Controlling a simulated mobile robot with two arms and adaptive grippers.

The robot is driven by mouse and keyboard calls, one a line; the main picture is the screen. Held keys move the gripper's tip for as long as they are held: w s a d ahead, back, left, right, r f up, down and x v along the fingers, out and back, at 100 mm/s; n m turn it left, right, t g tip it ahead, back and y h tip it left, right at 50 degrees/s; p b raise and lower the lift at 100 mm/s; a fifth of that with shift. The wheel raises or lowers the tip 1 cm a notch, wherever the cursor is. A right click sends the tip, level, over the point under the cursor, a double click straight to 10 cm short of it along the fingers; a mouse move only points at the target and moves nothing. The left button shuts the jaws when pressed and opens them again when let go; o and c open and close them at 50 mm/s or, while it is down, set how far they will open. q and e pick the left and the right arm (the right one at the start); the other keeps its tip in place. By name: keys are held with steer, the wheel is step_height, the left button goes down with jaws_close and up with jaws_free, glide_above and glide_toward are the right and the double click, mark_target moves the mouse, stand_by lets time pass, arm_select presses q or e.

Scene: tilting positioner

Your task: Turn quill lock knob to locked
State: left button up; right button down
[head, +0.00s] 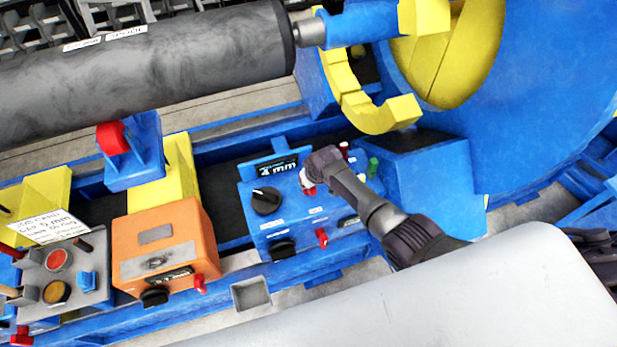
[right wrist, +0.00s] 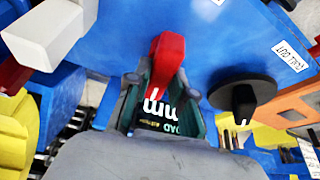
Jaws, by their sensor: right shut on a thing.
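A red lever-shaped knob, apparently the quill lock knob (right wrist: 166,60), is on the top face of a blue control box (head: 287,215). My right gripper (head: 322,172) reaches over the box from the right. In the right wrist view the fingers (right wrist: 163,90) are closed around the red knob, one on each side. A small white mark shows on the knob's lower end. In the head view the gripper hides most of the knob, and its locked or unlocked marks cannot be read. My left gripper is not in view.
A black rotary knob (head: 266,200) is on the same box, beside the held knob; it also shows in the right wrist view (right wrist: 243,95). An orange box (head: 190,222) stands left of the blue one. A large grey cylinder (head: 140,70) lies behind. A green knob (head: 373,167) is right of the gripper.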

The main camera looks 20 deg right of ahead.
steer(key=shift+m+h+p, duration=0.35)
steer(key=shift+m+h, duration=0.05)
steer(key=shift+m, duration=0.8)
steer(key=c, duration=1)
jaws_free()
steer(key=v, duration=1.2)
steer(key=shift+s+a, duration=0.1)
steer(key=shift+s, duration=0.05)
